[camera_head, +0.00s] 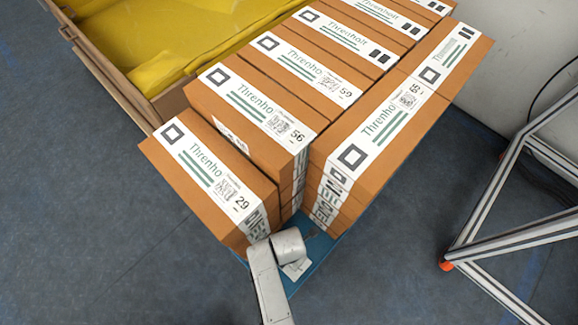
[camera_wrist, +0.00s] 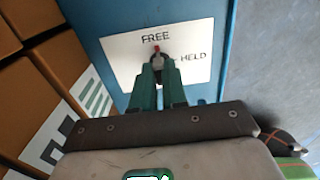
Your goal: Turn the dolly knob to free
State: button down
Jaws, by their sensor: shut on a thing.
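The knob (camera_wrist: 158,58) is small and dark, on a white label (camera_wrist: 200,62) on the blue dolly (camera_wrist: 113,14) in the wrist view. Its red mark points up toward the word FREE; the word HELD is to its right. My gripper (camera_wrist: 159,68) has its green fingers shut on the knob, hiding part of it. In the head view the blue dolly (camera_head: 318,258) shows below the boxes, with my arm in front of it. The knob and the fingers cannot be made out there.
Orange-brown Threnholt boxes (camera_head: 262,110) are stacked on the dolly; they also stand at the left of the wrist view (camera_wrist: 38,75). A bin with yellow lining (camera_head: 175,40) is behind them. A metal frame (camera_head: 490,190) stands at the right. Floor is clear at lower left.

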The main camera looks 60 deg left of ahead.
jog(key=c, duration=1.2)
grip_release()
jog(key=shift+o, duration=0.2)
notch_tip(320, 180, up, 11)
jog(key=p, duration=0.6)
jog(key=shift+f, duration=0.1)
